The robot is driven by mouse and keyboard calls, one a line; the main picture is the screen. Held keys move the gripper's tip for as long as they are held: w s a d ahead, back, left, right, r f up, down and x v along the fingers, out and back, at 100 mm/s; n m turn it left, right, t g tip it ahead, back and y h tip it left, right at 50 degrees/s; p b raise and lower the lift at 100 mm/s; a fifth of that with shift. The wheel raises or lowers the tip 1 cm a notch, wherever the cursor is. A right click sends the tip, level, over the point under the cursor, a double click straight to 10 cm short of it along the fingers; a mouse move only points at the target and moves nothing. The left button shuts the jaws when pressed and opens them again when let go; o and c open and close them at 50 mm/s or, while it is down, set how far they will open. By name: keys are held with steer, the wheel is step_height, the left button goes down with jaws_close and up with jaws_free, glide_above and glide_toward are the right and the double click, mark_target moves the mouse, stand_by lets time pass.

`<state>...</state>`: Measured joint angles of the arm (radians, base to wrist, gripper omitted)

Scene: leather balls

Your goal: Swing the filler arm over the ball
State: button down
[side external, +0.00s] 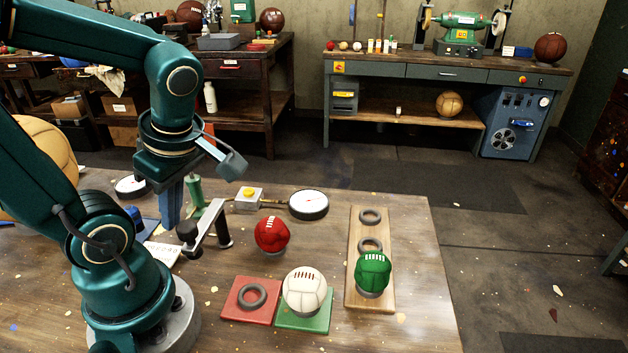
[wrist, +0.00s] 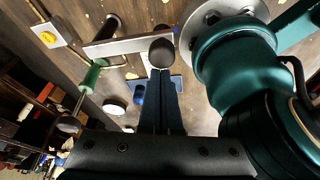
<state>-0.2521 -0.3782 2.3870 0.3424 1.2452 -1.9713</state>
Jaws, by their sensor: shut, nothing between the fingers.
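The filler arm looks to be the pale metal bar (side external: 205,228) with a black knob (side external: 188,232) at its near end and a dark post at its other end. A red ball (side external: 271,234) sits to the right of the bar, apart from it. A white ball (side external: 305,290) sits on a green pad, and a green ball (side external: 373,272) on a wooden board. My gripper (side external: 171,224) points down with its blue fingers shut and empty, just left of the knob. In the wrist view the fingertips (wrist: 157,75) appear close to the knob (wrist: 162,52); contact cannot be told.
A green-handled pump (side external: 195,195) stands behind the bar. A yellow-button box (side external: 248,198) and a round dial (side external: 308,204) lie behind the red ball. A red pad (side external: 232,313) with a grey ring is at the front.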

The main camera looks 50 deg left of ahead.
steer(key=shift+d, duration=0.1)
steer(key=shift+w+d+n, duration=0.15)
steer(key=shift+n, duration=0.55)
steer(key=shift+g, duration=0.3)
steer(key=shift+w+d+n+h, duration=0.25)
steer(key=shift+d+n+h, duration=0.1)
steer(key=shift+n, duration=0.45)
steer(key=shift+n+g, duration=0.3)
steer(key=shift+n, duration=0.5)
steer(key=w, duration=0.3)
steer(key=w+d, duration=0.1)
steer(key=w, duration=0.3)
steer(key=w+d, duration=0.1)
steer(key=w, duration=0.3)
steer(key=shift+d, duration=0.1)
steer(key=shift+w+a, duration=0.25)
steer(key=shift+w, duration=0.3)
steer(key=shift+w+a, duration=0.1)
steer(key=shift+w, duration=0.05)
